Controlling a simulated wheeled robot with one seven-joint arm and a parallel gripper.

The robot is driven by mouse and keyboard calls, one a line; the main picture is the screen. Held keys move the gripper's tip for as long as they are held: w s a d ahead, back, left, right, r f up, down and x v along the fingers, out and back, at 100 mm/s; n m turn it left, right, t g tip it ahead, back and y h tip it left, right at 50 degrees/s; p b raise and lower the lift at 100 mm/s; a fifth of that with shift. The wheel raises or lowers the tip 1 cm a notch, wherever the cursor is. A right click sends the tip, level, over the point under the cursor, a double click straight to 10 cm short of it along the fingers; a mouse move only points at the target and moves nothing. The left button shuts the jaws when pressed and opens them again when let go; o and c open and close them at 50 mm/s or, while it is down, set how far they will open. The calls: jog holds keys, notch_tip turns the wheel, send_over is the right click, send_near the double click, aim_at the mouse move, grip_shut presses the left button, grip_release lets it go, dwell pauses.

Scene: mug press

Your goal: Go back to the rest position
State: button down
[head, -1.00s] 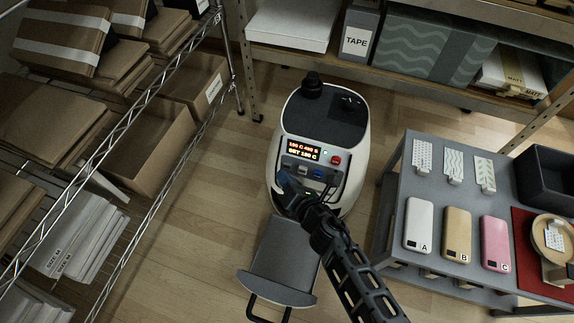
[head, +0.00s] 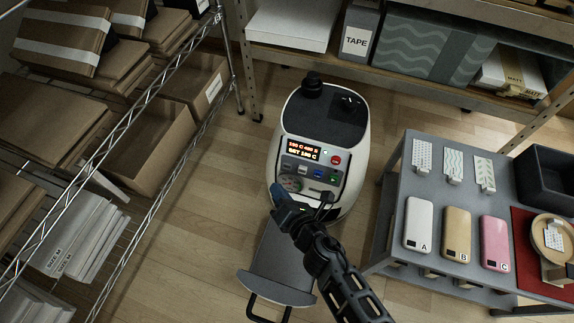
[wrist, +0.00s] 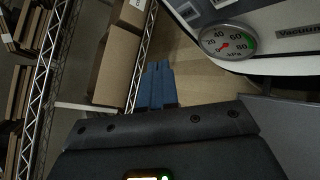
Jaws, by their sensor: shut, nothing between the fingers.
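My gripper (head: 281,193) is in front of the lower front panel of the white and black press (head: 325,125). Its blue fingers are together with nothing between them, and they also show in the wrist view (wrist: 157,86). The press has a lit orange display (head: 303,151), a red button (head: 335,160) and a round vacuum gauge (head: 291,183). In the wrist view the gauge (wrist: 228,40) is close by at the upper right, apart from the fingers. My arm comes in from the bottom of the head view.
A grey tray with a black handle (head: 278,262) extends from the press, under my arm. A wire rack (head: 165,170) with boxes stands at left. A grey table (head: 400,228) with phone cases A, B and C stands at right. The floor (head: 205,225) between rack and press is clear.

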dwell(0.8)
jog(key=s+d+r+m+t+h, duration=0.1)
jog(key=s+d+r+m, duration=0.1)
jog(key=s+d+m, duration=0.5)
jog(key=s+d+r+m+h, duration=0.1)
jog(key=s+d+r+m, duration=0.1)
jog(key=s+d+m, duration=0.6)
jog(key=s+d+r+m+t+h, duration=0.1)
jog(key=s+d+r+m+h, duration=0.3)
jog(key=s+r+m, duration=0.95)
jog(key=s+d+r+m+p, duration=0.1)
jog(key=s+r+p, duration=0.1)
jog(key=r+p, duration=0.7)
jog(key=s+d+r+m+p, duration=0.1)
jog(key=r+p, duration=0.7)
jog(key=r, duration=0.8)
jog(key=s+d+r+m+p, duration=0.1)
jog(key=s+r+p, duration=0.2)
jog(key=r+p, duration=0.6)
notch_tip(320, 180, up, 3)
jog(key=shift+s+d+r+m+h+p, duration=0.15)
jog(key=shift+s+d+m+h+p, duration=0.1)
jog(key=shift+d+m+h+p, duration=0.15)
